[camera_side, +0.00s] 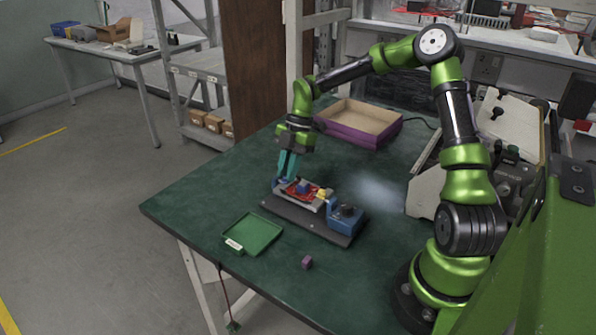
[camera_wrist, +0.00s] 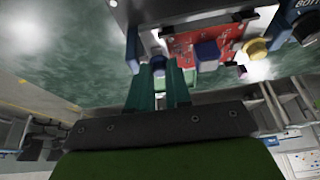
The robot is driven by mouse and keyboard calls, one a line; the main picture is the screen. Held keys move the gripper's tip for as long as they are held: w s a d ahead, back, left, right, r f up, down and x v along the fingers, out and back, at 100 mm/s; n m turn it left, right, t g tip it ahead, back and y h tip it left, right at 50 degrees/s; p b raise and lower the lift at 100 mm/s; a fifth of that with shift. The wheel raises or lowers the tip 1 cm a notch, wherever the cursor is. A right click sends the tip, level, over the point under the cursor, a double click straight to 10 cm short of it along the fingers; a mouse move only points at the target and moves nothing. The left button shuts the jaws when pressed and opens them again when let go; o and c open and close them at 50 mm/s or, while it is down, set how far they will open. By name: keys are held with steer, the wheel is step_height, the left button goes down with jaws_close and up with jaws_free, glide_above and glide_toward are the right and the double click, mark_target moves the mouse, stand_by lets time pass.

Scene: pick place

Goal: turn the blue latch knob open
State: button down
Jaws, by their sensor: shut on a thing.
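My gripper (camera_side: 287,174) points down at the left end of a dark fixture plate (camera_side: 330,232) in the side view. Its teal fingers (camera_wrist: 160,82) show in the wrist view, closed on the small blue latch knob (camera_wrist: 158,66). The fingers hide much of the knob, so its turn angle cannot be read. A red circuit board (camera_side: 313,193) lies in the fixture beside the fingers, with a blue block on it (camera_wrist: 207,54). A yellow round part (camera_wrist: 256,48) sits at the board's other end.
A blue box with a dark knob (camera_side: 346,217) stands on the fixture's right end. A green tray (camera_side: 253,234) and a small purple cube (camera_side: 307,262) lie in front. A purple-sided open box (camera_side: 360,122) stands behind. The green table (camera_side: 190,205) is clear at left.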

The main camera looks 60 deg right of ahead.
stand_by(0.4)
steer(key=c, duration=1.1)
jaws_free()
steer(key=shift+o, duration=0.2)
